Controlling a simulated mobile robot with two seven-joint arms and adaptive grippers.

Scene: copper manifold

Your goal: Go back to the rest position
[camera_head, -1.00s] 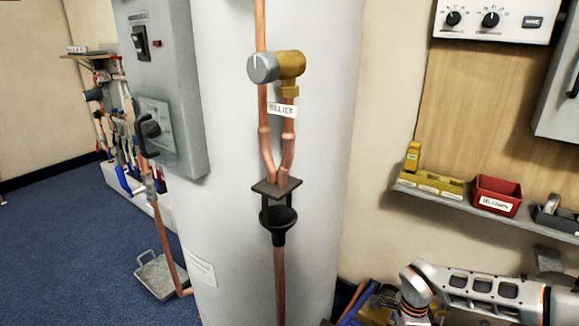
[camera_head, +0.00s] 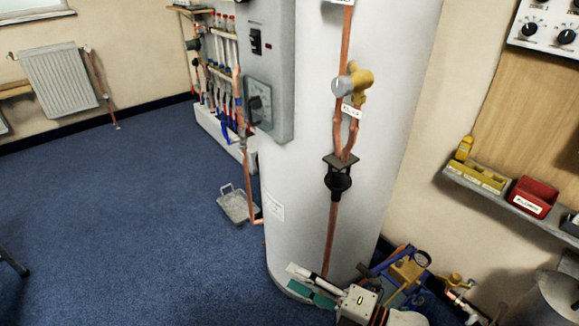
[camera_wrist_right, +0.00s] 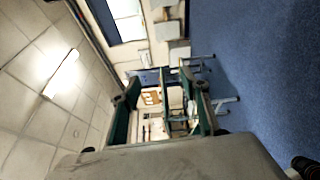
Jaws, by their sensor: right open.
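My right gripper (camera_head: 297,280) shows at the bottom middle of the head view, in front of the foot of the white cylinder (camera_head: 330,225). Its fingers are apart, with green pads, and it points to the left. In the right wrist view the two dark green fingers (camera_wrist_right: 163,98) are spread with nothing held between them. Past them that view shows the ceiling, a far wall and blue floor. My left gripper is in neither view.
A brass valve with a grey knob (camera_head: 352,84) and a black funnel (camera_head: 337,181) sit on copper pipes on the cylinder. A grey tray (camera_head: 237,205) lies on the floor. Tools and fittings (camera_head: 408,275) lie right of the gripper. Blue floor (camera_head: 120,220) is open at left.

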